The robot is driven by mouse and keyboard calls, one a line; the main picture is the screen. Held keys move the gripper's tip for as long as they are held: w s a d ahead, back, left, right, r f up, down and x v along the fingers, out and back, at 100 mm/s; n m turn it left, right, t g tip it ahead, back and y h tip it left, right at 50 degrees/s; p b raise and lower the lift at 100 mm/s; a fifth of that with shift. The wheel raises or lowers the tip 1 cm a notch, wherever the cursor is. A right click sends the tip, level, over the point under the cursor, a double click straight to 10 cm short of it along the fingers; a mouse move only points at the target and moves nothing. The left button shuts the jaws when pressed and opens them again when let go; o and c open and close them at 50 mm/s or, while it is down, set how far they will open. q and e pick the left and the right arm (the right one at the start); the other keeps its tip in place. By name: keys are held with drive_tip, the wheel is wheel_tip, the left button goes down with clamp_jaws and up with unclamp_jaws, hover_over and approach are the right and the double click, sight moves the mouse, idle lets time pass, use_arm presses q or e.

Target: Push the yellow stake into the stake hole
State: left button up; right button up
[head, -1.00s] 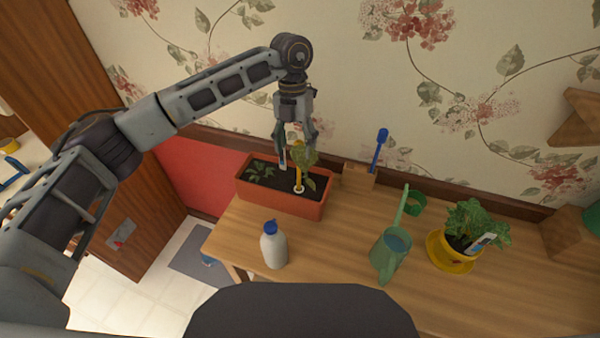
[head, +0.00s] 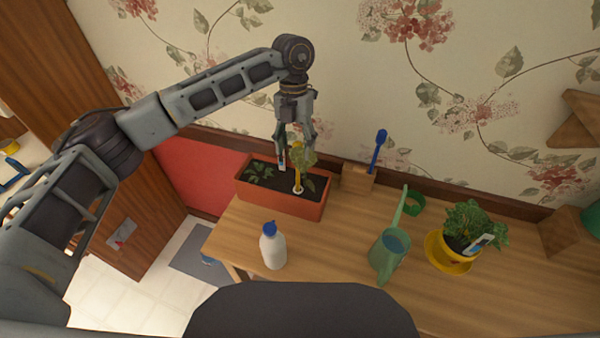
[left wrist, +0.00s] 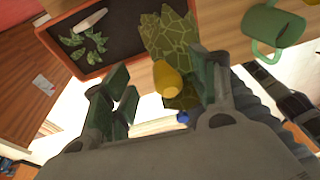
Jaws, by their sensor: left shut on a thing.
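The yellow stake (head: 298,179) stands upright in the soil of the orange planter box (head: 283,204), among a leafy plant (head: 306,157). Its lower end is at a small white ring (head: 298,192), which looks like the stake hole; how deep it sits I cannot tell. My left gripper (head: 296,148) points down over the planter, shut on the yellow stake near its top. The stake's rounded yellow top (left wrist: 168,78) shows between the fingers in the left wrist view; the exact contact is hard to see. My right gripper is not in view.
A white bottle with a blue cap (head: 273,246), a green watering can (head: 388,255) and a plant in a yellow pot (head: 450,250) stand on the wooden table (head: 330,255). A wooden block (head: 358,178) holding a blue tool is right of the planter. The wall is close behind.

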use_arm(q)
drive_tip(key=w+r, duration=0.1)
drive_tip(key=w+r+p, duration=0.1)
drive_tip(key=w+r, duration=0.1)
drive_tip(key=r, duration=0.1)
drive_tip(key=shift+a, duration=0.25)
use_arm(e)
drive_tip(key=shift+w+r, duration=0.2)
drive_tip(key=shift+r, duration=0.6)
use_arm(q)
drive_tip(key=shift+w+r+p, duration=0.1)
drive_tip(key=shift+r+p, duration=0.1)
drive_tip(key=shift+p, duration=0.1)
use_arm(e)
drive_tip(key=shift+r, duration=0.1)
use_arm(q)
drive_tip(key=shift+r+p, duration=0.6)
drive_tip(key=shift+r, duration=0.65)
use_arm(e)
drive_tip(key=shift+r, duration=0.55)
